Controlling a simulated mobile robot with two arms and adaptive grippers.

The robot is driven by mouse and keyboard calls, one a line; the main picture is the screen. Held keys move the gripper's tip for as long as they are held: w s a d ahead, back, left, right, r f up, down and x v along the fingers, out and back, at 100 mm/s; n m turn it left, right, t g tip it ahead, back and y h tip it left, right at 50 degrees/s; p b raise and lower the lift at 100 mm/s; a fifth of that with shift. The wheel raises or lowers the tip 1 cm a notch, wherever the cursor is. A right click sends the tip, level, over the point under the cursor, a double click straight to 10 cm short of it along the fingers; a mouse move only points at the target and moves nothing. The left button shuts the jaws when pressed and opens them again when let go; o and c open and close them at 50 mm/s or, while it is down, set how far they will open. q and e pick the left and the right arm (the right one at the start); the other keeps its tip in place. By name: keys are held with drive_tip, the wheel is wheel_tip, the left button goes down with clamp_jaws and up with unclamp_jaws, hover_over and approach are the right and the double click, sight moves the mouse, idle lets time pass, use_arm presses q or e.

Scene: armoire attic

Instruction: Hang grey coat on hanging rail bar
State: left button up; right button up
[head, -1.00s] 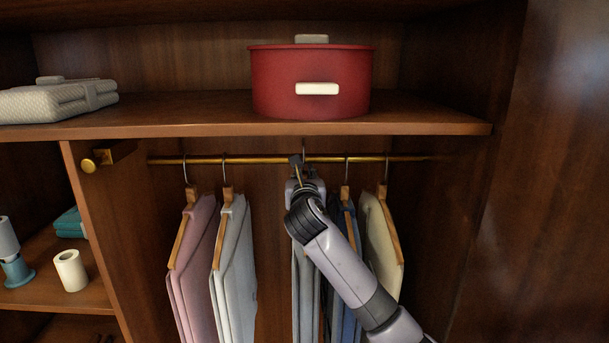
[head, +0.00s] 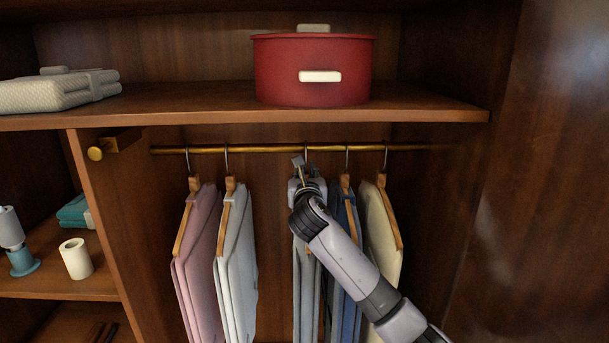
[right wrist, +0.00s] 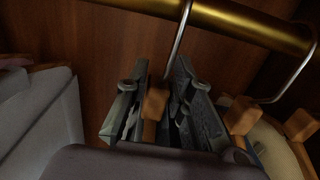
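The grey coat (head: 305,270) hangs upright on a wooden hanger in the middle of the wardrobe. The golden rail bar (head: 270,149) runs across under the shelf. The hanger's hook appears to be over the bar in the head view. My right gripper (head: 300,168) is at the top of this hanger, just below the bar. In the right wrist view its fingers (right wrist: 162,95) are shut on the wooden hanger neck (right wrist: 154,104). The hook wire rises to the bar (right wrist: 235,22). My gripper and arm hide part of the coat. My left gripper is not in view.
Pink (head: 198,250) and pale (head: 237,260) garments hang to the left. Blue (head: 345,250) and cream (head: 378,235) garments hang close on the right. A red pot (head: 312,85) stands on the shelf (head: 200,105) above. The bar has free room between the pale and grey garments.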

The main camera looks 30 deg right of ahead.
drive_tip(key=o, duration=0.4)
drive_tip(key=shift+f, duration=0.4)
drive_tip(key=v, duration=1.2)
drive_tip(key=shift+r, duration=0.3)
